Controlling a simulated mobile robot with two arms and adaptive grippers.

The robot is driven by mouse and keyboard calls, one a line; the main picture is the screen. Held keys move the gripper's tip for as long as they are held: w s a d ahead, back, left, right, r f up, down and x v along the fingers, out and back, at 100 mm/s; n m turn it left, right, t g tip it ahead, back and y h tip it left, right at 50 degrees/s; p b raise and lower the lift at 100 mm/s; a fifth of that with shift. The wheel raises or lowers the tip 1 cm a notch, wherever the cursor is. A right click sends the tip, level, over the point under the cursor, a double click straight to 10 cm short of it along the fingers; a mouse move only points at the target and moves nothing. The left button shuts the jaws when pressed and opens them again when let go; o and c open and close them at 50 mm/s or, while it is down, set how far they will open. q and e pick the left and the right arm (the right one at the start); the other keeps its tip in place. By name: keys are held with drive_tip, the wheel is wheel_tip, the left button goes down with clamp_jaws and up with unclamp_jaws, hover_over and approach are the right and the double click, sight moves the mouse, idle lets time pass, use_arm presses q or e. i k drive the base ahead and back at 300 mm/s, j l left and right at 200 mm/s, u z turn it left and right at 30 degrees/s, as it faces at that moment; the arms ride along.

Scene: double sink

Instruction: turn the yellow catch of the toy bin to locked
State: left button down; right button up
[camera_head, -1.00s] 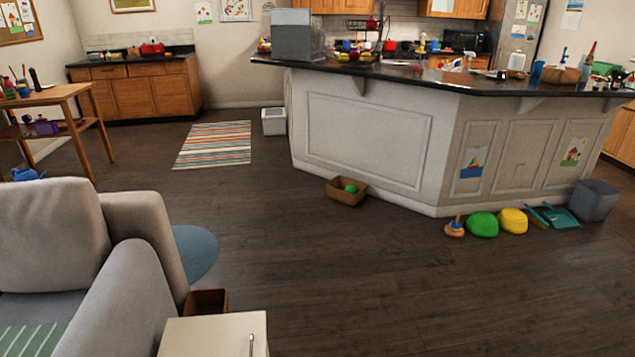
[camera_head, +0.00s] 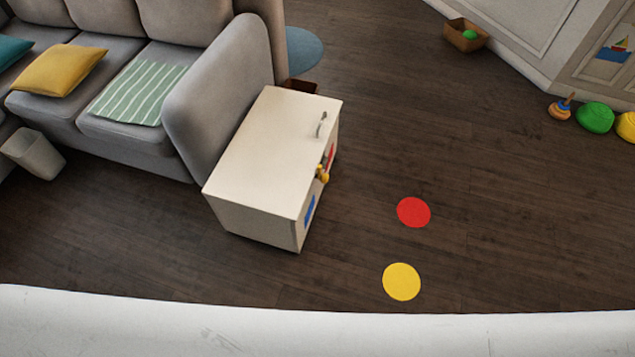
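The toy bin (camera_head: 265,155) is a cream box on the floor beside the arm of the grey sofa. Its lid is down, with a small metal handle (camera_head: 321,124) near the right edge. The yellow catch (camera_head: 322,174) sits on the bin's right-hand face just below the lid edge. A red patch (camera_head: 331,156) and a blue patch (camera_head: 310,210) show on that same face, one on each side of the catch. That face is seen at a steep slant, so I cannot tell how the catch is turned. Neither of my grippers is in view.
A red disc (camera_head: 413,212) and a yellow disc (camera_head: 401,281) lie flat on the floor right of the bin. The sofa (camera_head: 215,95) stands close behind it. A brown box (camera_head: 466,37) and toys, including a green one (camera_head: 595,117), lie farther off. The floor between is open.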

sight(324, 177)
drive_tip(key=i+l+u, duration=0.15)
drive_tip(key=u, duration=0.2)
drive_tip(key=l+u, duration=0.3)
drive_tip(key=i+l+u, duration=0.15)
drive_tip(key=u, duration=0.2)
